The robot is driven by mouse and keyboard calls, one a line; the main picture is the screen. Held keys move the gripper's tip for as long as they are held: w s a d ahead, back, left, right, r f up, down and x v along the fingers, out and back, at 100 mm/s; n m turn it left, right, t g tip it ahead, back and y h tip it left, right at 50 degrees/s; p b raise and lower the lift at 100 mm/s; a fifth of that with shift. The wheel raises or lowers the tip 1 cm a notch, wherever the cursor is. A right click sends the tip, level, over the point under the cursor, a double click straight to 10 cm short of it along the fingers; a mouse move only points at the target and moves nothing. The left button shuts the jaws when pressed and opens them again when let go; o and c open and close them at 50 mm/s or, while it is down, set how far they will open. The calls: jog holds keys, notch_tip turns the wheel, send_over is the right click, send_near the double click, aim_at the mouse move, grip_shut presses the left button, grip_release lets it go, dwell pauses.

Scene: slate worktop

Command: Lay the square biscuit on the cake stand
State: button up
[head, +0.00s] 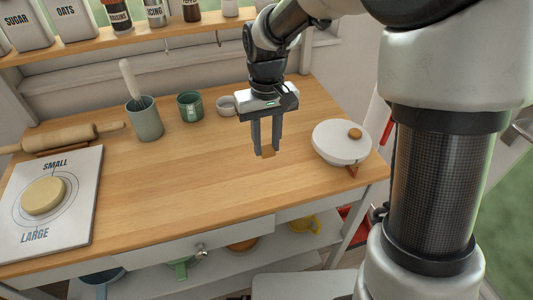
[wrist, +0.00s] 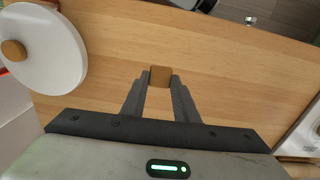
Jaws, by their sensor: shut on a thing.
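The square biscuit (head: 268,153) is small and brown, held between the fingertips of my gripper (head: 266,147) above the worktop. In the wrist view the biscuit (wrist: 160,76) shows between the tips of my gripper (wrist: 160,82), which is shut on it. The cake stand (head: 335,149) is a white round plate to the right of my gripper, near the worktop's right end. A round brown biscuit (head: 355,133) lies on it. In the wrist view the cake stand (wrist: 52,55) is at upper left, apart from the held biscuit, cut by the frame edge.
A white board (head: 75,215) with a round dough piece (head: 43,196) lies at the left, with a rolling pin (head: 65,138) behind it. A utensil pot (head: 145,122), a green mug (head: 190,107) and a small pale cup (head: 226,105) stand at the back. The worktop's middle is clear.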

jog(key=r, duration=0.1)
jog(key=d+r+p, duration=0.1)
jog(key=r, duration=0.1)
jog(key=shift+w, duration=0.2)
jog(key=w+d+r+m+p, duration=0.1)
jog(key=d+r+m+p, duration=0.2)
jog(key=d, duration=0.7)
jog(key=w+d+r+m+p, duration=0.1)
jog(key=d+r+m+p, duration=0.2)
jog(key=d, duration=0.7)
jog(key=n, duration=0.1)
send_over(347, 145)
notch_tip(347, 145, down, 6)
jog(key=shift+s+r+p, duration=0.1)
jog(key=shift+r+p, duration=0.15)
jog(key=shift+p, duration=0.2)
jog(key=shift+f, duration=2.05)
jog(key=shift+f, duration=0.2)
jog(key=o, duration=1)
